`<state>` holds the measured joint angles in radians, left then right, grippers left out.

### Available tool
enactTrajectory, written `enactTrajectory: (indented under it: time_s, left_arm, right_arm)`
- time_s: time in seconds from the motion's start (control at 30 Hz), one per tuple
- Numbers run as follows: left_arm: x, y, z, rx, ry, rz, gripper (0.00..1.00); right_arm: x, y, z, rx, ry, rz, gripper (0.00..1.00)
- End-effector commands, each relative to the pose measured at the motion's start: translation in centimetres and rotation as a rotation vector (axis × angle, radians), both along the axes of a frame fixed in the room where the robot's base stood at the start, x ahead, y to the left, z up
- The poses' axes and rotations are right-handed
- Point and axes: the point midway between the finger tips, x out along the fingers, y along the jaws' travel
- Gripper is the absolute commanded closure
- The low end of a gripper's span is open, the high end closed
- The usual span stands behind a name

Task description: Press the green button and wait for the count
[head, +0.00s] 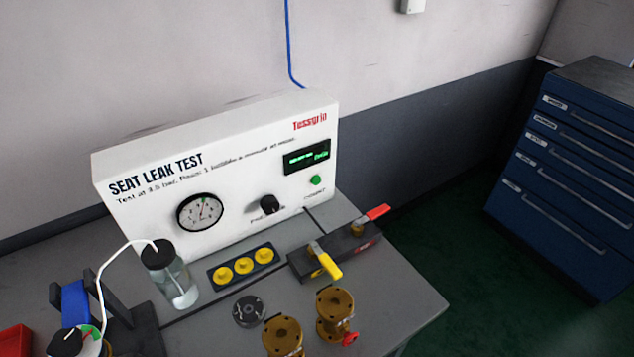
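The green button (316,180) is a small round button on the right of the white seat leak test panel (140,166). It sits just below a dark display (306,157) with green lit text, too small to read for certain. A round pressure gauge (200,212) and a black knob (269,204) are on the same panel face. A clear bottle (170,275) with a black cap and a white tube stands in front of the panel at the left. Neither of my grippers is in view.
The grey bench (400,300) holds a black block with red and yellow handles (330,252), a tray with yellow caps (243,266), a dark disc (249,311) and two brass flanged parts (333,308). A blue drawer cabinet (565,185) stands at the right.

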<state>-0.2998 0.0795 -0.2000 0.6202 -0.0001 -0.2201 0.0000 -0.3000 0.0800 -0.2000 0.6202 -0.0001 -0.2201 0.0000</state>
Motion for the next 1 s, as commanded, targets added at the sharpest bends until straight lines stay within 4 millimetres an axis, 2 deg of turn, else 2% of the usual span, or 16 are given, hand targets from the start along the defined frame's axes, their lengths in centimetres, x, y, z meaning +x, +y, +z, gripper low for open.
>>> enactTrajectory:
  time_s: [0.2,0.5,1.0]
  left_arm:
    - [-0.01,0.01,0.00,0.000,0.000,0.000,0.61]
    - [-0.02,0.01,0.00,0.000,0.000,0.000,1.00]
    - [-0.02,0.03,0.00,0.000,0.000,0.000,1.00]
  right_arm:
    - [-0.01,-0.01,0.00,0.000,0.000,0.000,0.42]
    - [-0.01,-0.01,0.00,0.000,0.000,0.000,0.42]
    - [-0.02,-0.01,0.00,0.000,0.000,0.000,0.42]
